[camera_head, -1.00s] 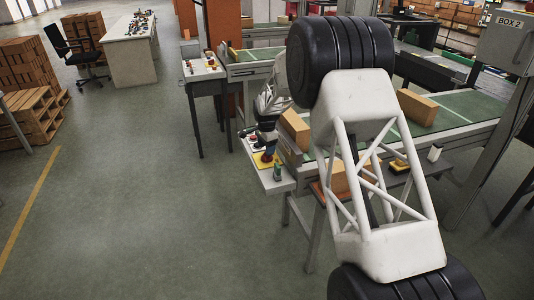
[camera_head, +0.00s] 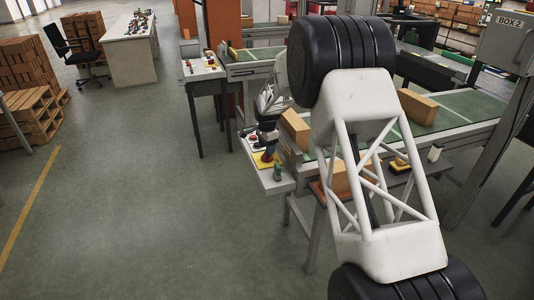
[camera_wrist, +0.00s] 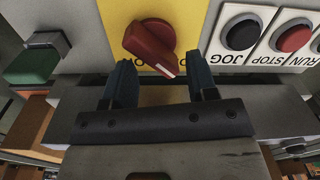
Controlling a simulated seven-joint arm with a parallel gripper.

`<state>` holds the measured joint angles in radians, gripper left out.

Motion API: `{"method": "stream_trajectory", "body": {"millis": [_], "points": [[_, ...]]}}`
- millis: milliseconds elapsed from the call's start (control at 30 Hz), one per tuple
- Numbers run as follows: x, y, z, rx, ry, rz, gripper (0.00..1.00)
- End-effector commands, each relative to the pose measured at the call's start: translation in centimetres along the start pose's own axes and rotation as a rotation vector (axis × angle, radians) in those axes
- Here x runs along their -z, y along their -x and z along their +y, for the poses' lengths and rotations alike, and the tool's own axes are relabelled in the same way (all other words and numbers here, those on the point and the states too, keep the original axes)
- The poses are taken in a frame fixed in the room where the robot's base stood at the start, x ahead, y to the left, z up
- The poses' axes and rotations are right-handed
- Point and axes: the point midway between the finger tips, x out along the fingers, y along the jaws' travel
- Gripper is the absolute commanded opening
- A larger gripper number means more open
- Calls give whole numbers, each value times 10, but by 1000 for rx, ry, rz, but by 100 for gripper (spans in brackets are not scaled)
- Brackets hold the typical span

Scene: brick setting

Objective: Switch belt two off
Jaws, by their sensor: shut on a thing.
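A red rotary switch (camera_wrist: 150,45) with a white pointer mark sits on a yellow plate (camera_wrist: 190,20) in the wrist view. Its pointer end is turned toward the lower right, between my fingers. My gripper (camera_wrist: 163,78) has two dark blue fingers, one on each side of the switch's lower end, and is shut on it. Printed letters on the plate are partly hidden by the fingers. In the head view, the control panel (camera_head: 278,181) stands at the near end of a green belt (camera_head: 471,103), with my gripper (camera_head: 268,145) over it.
Black JOG (camera_wrist: 241,34) and red RUN/STOP (camera_wrist: 292,37) buttons are right of the switch, close to my right finger. A green control (camera_wrist: 32,65) is at left. Cardboard boxes (camera_head: 418,108) lie on the belt.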

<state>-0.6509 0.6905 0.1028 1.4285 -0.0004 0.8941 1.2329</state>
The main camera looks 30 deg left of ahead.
Motion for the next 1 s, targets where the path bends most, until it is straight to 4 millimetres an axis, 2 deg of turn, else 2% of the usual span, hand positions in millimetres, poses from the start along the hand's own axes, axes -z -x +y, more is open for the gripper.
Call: {"method": "stream_trajectory", "body": {"millis": [33, 400, 1000], "points": [[0, -5, 2, -7, 0, -2, 45], [-1, 22, -2, 1, 0, 0, 45], [-1, 54, -3, 3, 1, 0, 45]]}}
